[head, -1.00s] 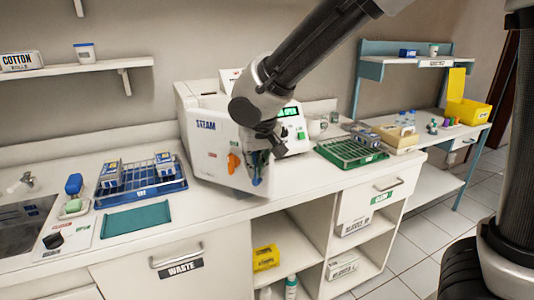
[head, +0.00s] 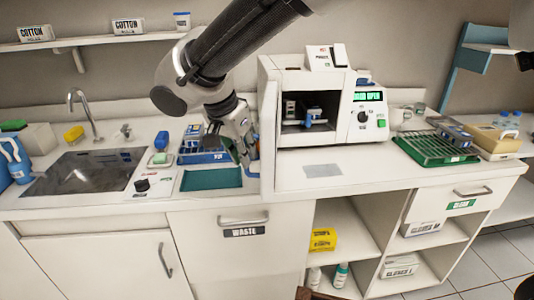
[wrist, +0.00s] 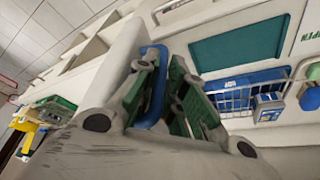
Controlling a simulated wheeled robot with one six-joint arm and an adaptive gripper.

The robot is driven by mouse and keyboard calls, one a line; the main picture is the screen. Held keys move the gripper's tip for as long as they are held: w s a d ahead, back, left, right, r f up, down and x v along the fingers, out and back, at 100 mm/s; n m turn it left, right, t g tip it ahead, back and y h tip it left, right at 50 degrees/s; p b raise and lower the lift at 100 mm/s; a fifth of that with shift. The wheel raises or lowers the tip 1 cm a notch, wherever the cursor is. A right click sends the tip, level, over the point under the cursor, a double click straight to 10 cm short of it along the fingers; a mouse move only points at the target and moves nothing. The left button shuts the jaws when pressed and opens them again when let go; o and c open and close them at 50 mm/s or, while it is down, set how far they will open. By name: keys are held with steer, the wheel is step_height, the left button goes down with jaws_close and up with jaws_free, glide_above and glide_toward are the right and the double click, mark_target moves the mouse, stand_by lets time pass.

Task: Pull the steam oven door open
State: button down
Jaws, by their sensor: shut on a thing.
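The white steam oven (head: 346,136) stands on the counter with its dark chamber (head: 325,104) uncovered. Its door (head: 268,125) is swung out to the left and shows nearly edge-on. Blue-and-white items (head: 303,113) sit inside the chamber. My gripper (head: 245,152) is at the outer side of the door, left of the oven. In the wrist view my gripper (wrist: 158,85) is shut on the blue door handle (wrist: 155,100), with the white door (wrist: 122,62) beside it. My fingers partly hide the handle.
The sink (head: 85,172) is farther left. A green rack (head: 432,150) stands right of the oven. The counter before the oven is clear except a flat grey patch (head: 322,170).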

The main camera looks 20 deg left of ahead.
steer(key=shift+w+a+r+m, duration=0.15)
steer(key=shift+w+a+m, duration=0.1)
steer(key=shift+a, duration=0.35)
steer(key=shift+w+a+r+m, duration=0.2)
steer(key=shift+a+m, duration=0.1)
steer(key=shift+a, duration=0.25)
steer(key=shift+w+a+r+m, duration=0.1)
steer(key=shift+w+a+m, duration=0.15)
steer(key=shift+a, duration=0.35)
steer(key=c, duration=1.8)
jaws_free()
steer(key=shift+o, duration=0.2)
steer(key=v, duration=1.1)
steer(key=shift+s+a+h, duration=0.3)
steer(key=shift+s+a, duration=0.05)
steer(key=shift+s, duration=0.2)
